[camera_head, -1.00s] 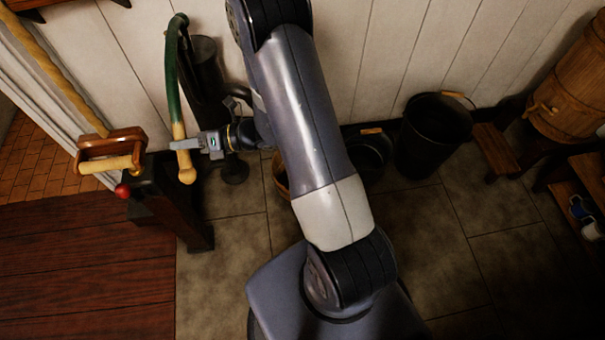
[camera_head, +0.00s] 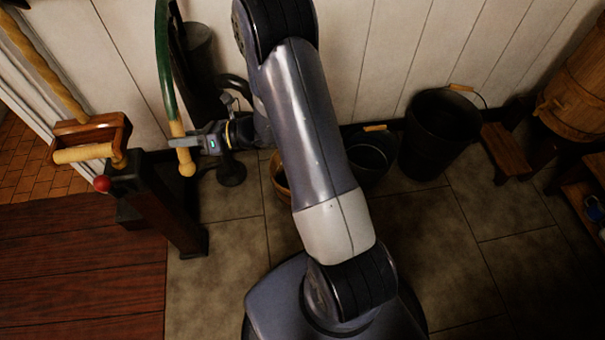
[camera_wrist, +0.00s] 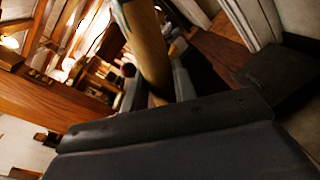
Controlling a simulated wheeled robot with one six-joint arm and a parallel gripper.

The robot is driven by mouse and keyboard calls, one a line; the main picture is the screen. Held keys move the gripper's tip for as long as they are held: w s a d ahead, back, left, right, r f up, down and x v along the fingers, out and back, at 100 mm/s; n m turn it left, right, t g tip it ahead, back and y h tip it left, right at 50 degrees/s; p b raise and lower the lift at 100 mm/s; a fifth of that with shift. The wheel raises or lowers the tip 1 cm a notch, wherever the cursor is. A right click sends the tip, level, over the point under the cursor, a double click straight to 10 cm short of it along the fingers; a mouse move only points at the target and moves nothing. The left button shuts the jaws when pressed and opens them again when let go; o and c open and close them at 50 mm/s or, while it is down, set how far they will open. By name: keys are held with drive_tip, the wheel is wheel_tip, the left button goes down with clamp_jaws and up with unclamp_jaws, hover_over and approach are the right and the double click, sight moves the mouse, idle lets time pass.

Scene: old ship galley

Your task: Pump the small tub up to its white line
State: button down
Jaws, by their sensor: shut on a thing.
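The pump lever is a curved green bar with a pale wooden grip (camera_head: 178,130) at its lower end. My gripper (camera_head: 183,142) is shut on this grip, whose rounded tip shows below the fingers. The grip also crosses the wrist view (camera_wrist: 145,45), between the fingers. The dark pump body (camera_head: 198,62) stands behind the lever against the wall. A small wooden tub (camera_head: 279,177) sits on the floor right of the pump, mostly hidden behind my arm. Its inside, water level and white line are not visible.
A dark pail (camera_head: 371,158) and a taller black bucket (camera_head: 437,135) stand right of my arm. A wooden stool (camera_head: 505,150) and barrel (camera_head: 578,90) are farther right. A dark post with a red knob (camera_head: 102,184) stands at left. Floor tiles at front right are clear.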

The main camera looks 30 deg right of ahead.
drive_tip(key=shift+r, duration=0.1)
drive_tip(key=s+a+r+m+p, duration=0.1)
drive_tip(key=s+r+m+p, duration=0.2)
drive_tip(key=r+p, duration=0.5)
drive_tip(key=p, duration=0.3)
drive_tip(key=shift+s+a+r+m, duration=0.15)
drive_tip(key=shift+s+r+m, duration=0.15)
drive_tip(key=shift+r, duration=0.1)
wheel_tip(320, 180, up, 9)
drive_tip(key=m+g+p, duration=0.1)
drive_tip(key=m+p, duration=0.2)
drive_tip(key=p, duration=0.9)
drive_tip(key=shift+s+a+r, duration=0.15)
drive_tip(key=shift+s, duration=0.25)
